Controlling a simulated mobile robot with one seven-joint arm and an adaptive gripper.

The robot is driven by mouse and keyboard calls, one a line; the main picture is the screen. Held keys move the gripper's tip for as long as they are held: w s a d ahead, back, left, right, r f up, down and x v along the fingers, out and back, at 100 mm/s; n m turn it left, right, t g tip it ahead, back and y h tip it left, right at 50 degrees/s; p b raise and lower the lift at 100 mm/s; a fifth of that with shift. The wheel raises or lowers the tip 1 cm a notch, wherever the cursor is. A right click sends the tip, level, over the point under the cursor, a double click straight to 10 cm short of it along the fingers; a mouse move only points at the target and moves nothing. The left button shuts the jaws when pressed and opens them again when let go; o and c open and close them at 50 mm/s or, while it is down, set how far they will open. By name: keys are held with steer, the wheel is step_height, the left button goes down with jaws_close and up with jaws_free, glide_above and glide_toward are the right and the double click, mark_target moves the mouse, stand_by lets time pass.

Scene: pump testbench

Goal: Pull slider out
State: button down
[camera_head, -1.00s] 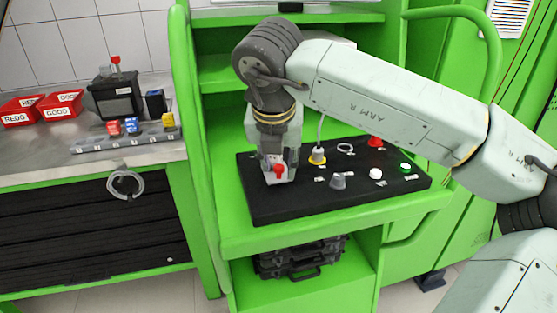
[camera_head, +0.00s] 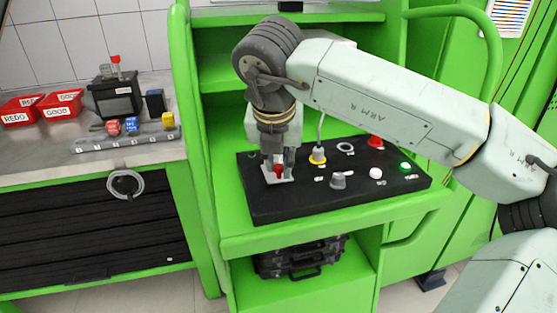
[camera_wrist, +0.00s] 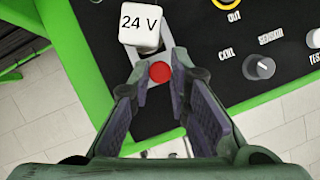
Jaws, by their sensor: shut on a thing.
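The slider has a red knob (camera_wrist: 160,72) on a light metal plate, which also shows in the head view (camera_head: 292,178) at the left of the black control panel (camera_head: 262,208). A white block marked 24 V (camera_wrist: 140,28) is just beyond the knob in the wrist view. My gripper (camera_wrist: 160,80) points down over the panel, its fingers on both sides of the red knob and shut on it. It also shows in the head view (camera_head: 278,168). The fingers partly hide the knob and plate.
The panel carries a yellow-ringed connector (camera_head: 317,157), a grey rotary knob (camera_head: 338,180), a white button (camera_head: 376,173), a lit green button (camera_head: 405,166) and a red button (camera_head: 376,141). A green bench frame (camera_head: 235,240) surrounds it. A steel table (camera_head: 40,165) stands at left.

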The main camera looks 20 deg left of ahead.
steer(key=s+d+b, duration=0.2)
steer(key=shift+s+f, duration=0.15)
steer(key=shift+s, duration=0.3)
steer(key=c, duration=1.5)
jaws_free()
steer(key=shift+c, duration=0.2)
steer(key=shift+r, duration=0.25)
steer(key=v, duration=1.2)
steer(key=shift+s+f, duration=0.15)
